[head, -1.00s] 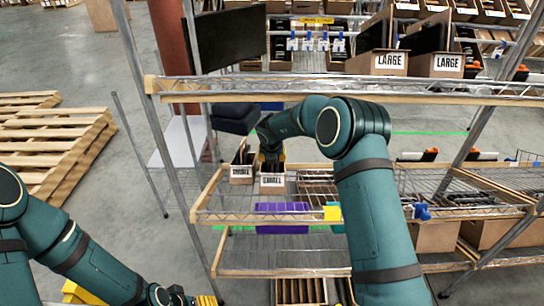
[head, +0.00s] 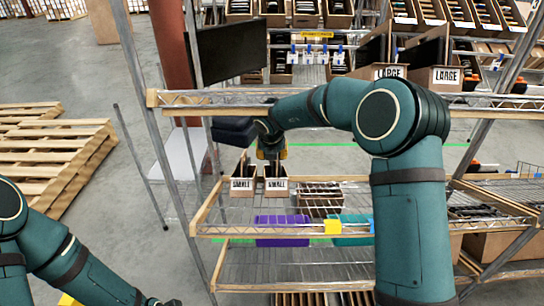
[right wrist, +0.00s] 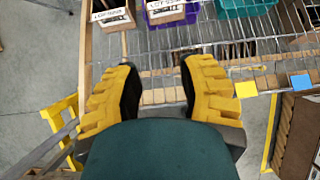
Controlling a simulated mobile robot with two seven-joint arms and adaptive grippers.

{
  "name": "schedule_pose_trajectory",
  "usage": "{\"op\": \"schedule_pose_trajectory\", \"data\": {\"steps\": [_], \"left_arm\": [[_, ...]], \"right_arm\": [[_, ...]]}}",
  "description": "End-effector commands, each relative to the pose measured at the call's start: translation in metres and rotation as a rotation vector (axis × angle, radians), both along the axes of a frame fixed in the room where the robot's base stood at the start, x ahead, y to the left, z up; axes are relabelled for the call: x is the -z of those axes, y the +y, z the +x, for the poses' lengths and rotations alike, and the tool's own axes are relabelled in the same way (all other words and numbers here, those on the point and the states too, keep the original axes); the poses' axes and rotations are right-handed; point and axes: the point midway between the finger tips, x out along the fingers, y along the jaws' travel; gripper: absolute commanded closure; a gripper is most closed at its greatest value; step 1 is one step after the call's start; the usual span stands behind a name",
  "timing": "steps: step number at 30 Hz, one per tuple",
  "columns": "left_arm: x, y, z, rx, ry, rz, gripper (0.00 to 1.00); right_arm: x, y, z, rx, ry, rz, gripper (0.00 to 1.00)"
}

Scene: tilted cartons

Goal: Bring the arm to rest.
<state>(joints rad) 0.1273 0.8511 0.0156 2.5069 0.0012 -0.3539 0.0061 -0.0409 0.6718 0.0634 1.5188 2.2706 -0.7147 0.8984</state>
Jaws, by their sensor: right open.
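My right arm (head: 412,215) reaches across the front of the wire rack and bends at a raised elbow. Its gripper (head: 272,152) points down just above two cartons labelled SMALL, the left one (head: 243,184) and the right one (head: 277,185). In the right wrist view the yellow fingers (right wrist: 157,75) are wide apart with nothing between them. The cartons show beyond them at the top of that view. My left arm (head: 75,265) is at the lower left, and its gripper is outside the frame.
A purple bin (head: 282,231) and a teal bin (head: 352,238) sit on the rack. An upper shelf rail (head: 230,98) crosses near my right forearm. Cartons labelled LARGE (head: 447,76) stand behind. Wooden pallets (head: 50,150) lie on the floor at left.

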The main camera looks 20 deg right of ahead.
Motion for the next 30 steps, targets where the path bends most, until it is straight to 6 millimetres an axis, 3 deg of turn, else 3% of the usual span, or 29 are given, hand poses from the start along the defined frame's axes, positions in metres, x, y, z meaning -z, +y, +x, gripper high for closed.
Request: {"op": "schedule_pose_trajectory", "data": {"steps": [8, 14, 22, 30], "left_arm": [[0.0, 0.0, 0.0, 0.0, 0.001, 0.0, 0.35], [0.0, 0.0, 0.0, 0.0, 0.001, 0.0, 0.35], [0.0, 0.0, 0.0, 0.0, 0.001, 0.0, 0.35], [0.0, 0.0, 0.0, 0.0, 0.001, 0.0, 0.35]], "right_arm": [[0.002, 0.0, 0.0, -0.006, 0.002, -0.006, 0.61], [0.03, -0.011, -0.012, -0.177, 0.033, -0.151, 0.61], [0.106, -0.019, -0.053, -0.829, 0.133, -0.546, 0.61], [0.172, 0.008, -0.116, -1.571, 0.172, -0.802, 0.61]]}}
